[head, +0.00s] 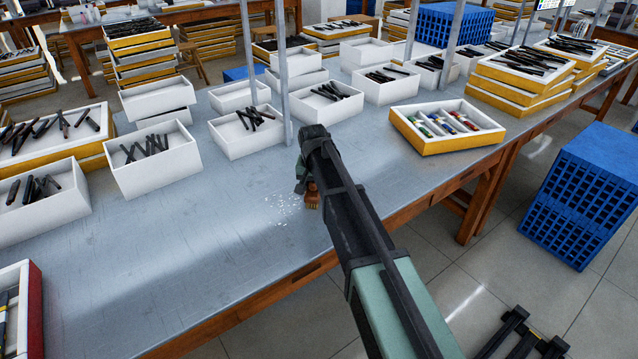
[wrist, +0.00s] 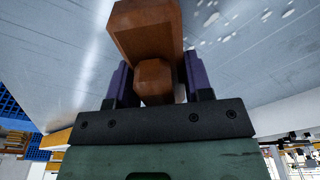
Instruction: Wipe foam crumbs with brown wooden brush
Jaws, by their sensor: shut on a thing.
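The brown wooden brush (wrist: 148,32) is between the two fingers of my gripper (wrist: 158,82) in the wrist view, and the gripper is shut on its handle. In the head view the brush (head: 312,199) shows low over the grey table, just right of the crumbs, with my arm hiding much of it. I cannot tell whether it touches the table. My gripper (head: 301,181) is mostly hidden behind the arm there. The white foam crumbs (head: 284,207) lie scattered on the tabletop left of the brush. Some crumbs (wrist: 265,16) also show at the upper right of the wrist view.
The grey table (head: 150,265) is clear to the left and front of the crumbs. White boxes of dark frame parts (head: 245,140) stand behind. A yellow-edged tray with colored items (head: 445,140) is at right. A metal post (head: 284,80) rises behind my gripper.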

